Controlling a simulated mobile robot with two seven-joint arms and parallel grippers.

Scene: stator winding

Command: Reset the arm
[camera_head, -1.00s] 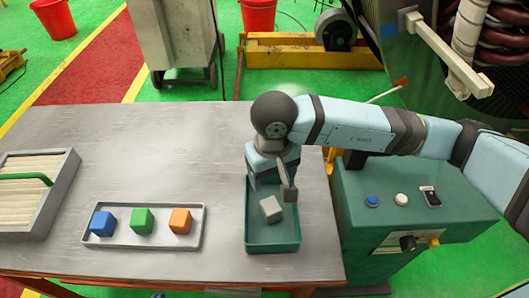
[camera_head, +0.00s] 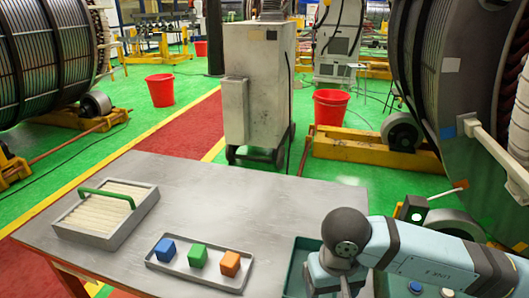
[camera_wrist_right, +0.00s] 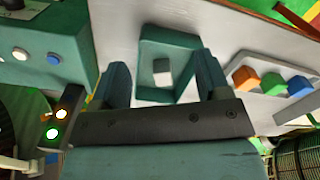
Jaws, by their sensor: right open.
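My right arm (camera_head: 430,262) comes in from the right in the head view, with its gripper at the lower edge and the fingertips cut off. In the right wrist view my right gripper (camera_wrist_right: 163,76) is open, with two teal fingers apart and nothing between them. In the head view only part of the green tray (camera_head: 293,272) shows, and the cube is hidden. My left gripper is not in view.
A grey tray (camera_head: 195,276) holds a blue cube (camera_head: 165,252), a green cube (camera_head: 197,255) and an orange cube (camera_head: 229,263). A box with a green handle (camera_head: 108,195) stands left on the metal table (camera_head: 230,205). The table's back middle is clear. A control box with buttons (camera_wrist_right: 40,45) stands beside the tray.

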